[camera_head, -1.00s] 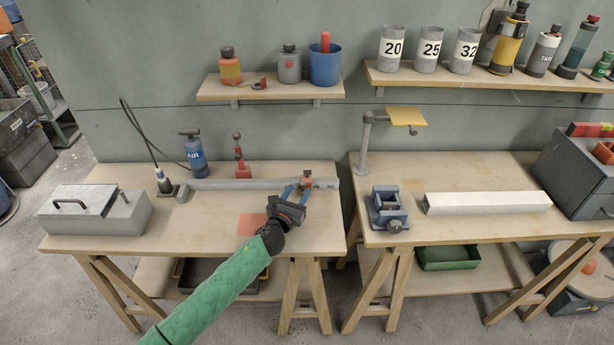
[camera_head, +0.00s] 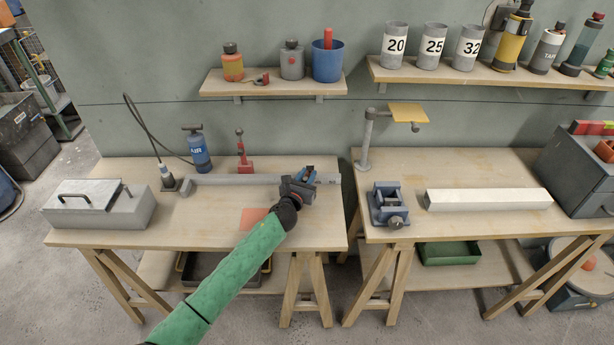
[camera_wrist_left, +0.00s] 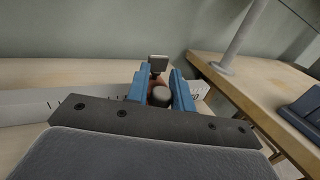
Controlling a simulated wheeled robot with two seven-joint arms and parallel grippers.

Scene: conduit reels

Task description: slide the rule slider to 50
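The rule is a long grey bar (camera_head: 235,179) along the back of the left bench; its face with dark marks shows in the left wrist view (camera_wrist_left: 30,108). The slider is a small orange-brown block with a grey knob (camera_wrist_left: 160,97), near the rule's right end. In the head view the gripper mostly hides it. My left gripper (camera_head: 307,174) is at the slider, its blue fingers (camera_wrist_left: 161,88) on either side of it. I cannot tell whether they press on it or stand slightly apart. The number under the slider is not readable. My right gripper is not in view.
On the left bench are a grey lidded box (camera_head: 97,207), a blue air bottle (camera_head: 199,152), a red tool (camera_head: 244,155) and an orange patch (camera_head: 253,218). The right bench holds a blue vise (camera_head: 388,207) and a white duct (camera_head: 488,200).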

